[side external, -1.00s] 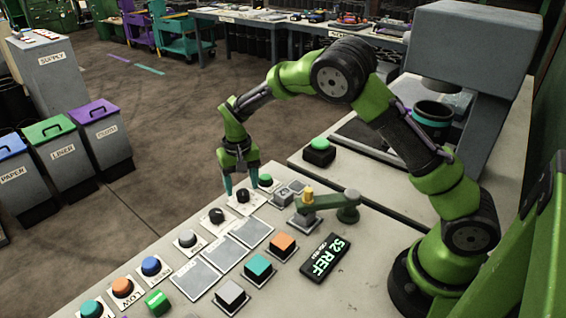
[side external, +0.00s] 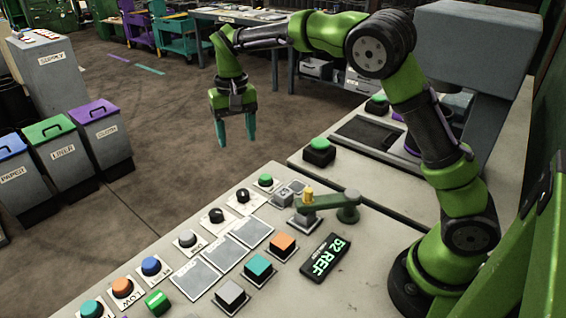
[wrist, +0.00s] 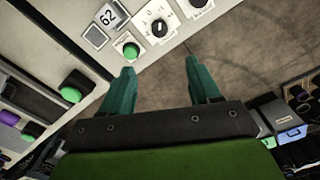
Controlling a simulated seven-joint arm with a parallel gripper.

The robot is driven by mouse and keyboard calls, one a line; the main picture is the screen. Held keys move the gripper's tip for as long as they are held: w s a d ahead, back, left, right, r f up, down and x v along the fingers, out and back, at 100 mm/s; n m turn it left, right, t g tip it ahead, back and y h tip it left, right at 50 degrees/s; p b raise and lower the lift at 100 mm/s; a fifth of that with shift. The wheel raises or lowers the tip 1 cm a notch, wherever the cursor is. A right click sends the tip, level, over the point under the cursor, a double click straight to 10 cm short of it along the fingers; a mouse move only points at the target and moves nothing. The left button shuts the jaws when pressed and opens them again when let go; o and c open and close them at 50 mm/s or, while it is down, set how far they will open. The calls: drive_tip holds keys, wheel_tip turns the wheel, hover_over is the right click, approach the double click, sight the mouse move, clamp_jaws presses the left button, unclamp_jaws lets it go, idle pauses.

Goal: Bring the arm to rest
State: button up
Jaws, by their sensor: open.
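In the wrist view my gripper (wrist: 160,75) is also open and empty, with floor and the bench edge beyond the fingertips. Below it on the bench (side external: 215,305) stand two black knobs (side external: 243,196) on white plates and a green button (side external: 265,180). The knob (wrist: 159,27) and the green button (wrist: 131,50) also show in the wrist view, apart from the fingers.
Several coloured buttons, grey pads and blocks (side external: 258,268) line the bench. A grey press-like machine (side external: 470,60) stands at the back right. The air around my gripper is clear.

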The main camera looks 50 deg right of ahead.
drive_tip(key=shift+w, duration=0.1)
drive_tip(key=s+r+t+y, duration=0.1)
drive_tip(key=s+r+t, duration=0.2)
drive_tip(key=s, duration=0.9)
drive_tip(key=s+r+n+t+y, duration=0.1)
drive_tip(key=s+r+t, duration=0.2)
drive_tip(key=s, duration=1)
drive_tip(key=shift+s+d+r+t, duration=0.2)
drive_tip(key=shift+s+d+t, duration=0.1)
drive_tip(key=shift+t, duration=0.3)
